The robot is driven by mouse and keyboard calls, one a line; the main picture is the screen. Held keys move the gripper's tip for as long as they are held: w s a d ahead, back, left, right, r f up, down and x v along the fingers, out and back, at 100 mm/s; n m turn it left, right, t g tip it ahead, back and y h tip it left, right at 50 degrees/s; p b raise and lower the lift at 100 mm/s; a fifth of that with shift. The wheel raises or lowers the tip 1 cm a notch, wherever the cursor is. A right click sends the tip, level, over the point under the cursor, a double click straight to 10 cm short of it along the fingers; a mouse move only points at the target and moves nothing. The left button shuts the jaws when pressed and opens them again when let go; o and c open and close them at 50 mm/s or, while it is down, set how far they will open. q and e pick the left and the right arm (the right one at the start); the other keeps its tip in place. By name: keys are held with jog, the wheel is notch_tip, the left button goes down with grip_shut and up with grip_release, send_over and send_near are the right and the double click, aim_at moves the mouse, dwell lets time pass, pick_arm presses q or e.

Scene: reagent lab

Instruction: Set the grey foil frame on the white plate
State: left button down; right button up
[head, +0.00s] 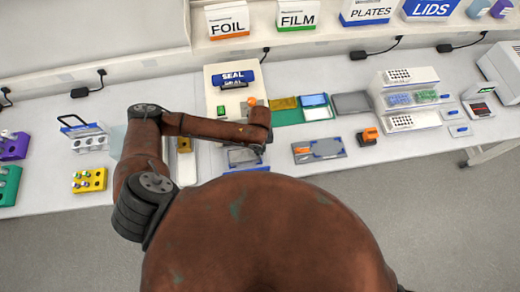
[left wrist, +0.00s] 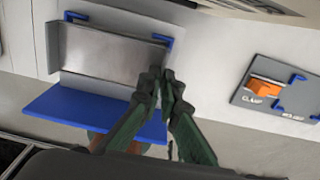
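A flat grey metallic sheet, which looks like the grey foil frame (left wrist: 100,50), lies in a holder (left wrist: 75,16) with blue corner brackets and a blue front ledge (left wrist: 90,110). In the head view the holder (head: 243,157) is partly hidden under my left arm. My left gripper (left wrist: 162,76) is at the sheet's right edge, its two green fingers close together. Whether they pinch the sheet's edge cannot be told. A white plate (head: 317,114) seems to lie on the green mat (head: 289,116) behind and right of the gripper. My right gripper is not in view.
A grey clamp station (head: 330,149) with an orange block (left wrist: 266,88) stands to the right. A sealer (head: 233,78) stands behind my arm. Racks (head: 405,90) stand at the right, and a yellow vial block (head: 88,180) at the left. The front right bench is fairly clear.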

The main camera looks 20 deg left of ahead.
pick_arm(q)
jog(key=c, duration=2.1)
grip_release()
jog(key=shift+r+p, duration=1)
jog(key=shift+p, duration=0.1)
jog(key=shift+r+p, duration=1.45)
jog(key=shift+p, duration=0.15)
jog(key=shift+r, duration=1.05)
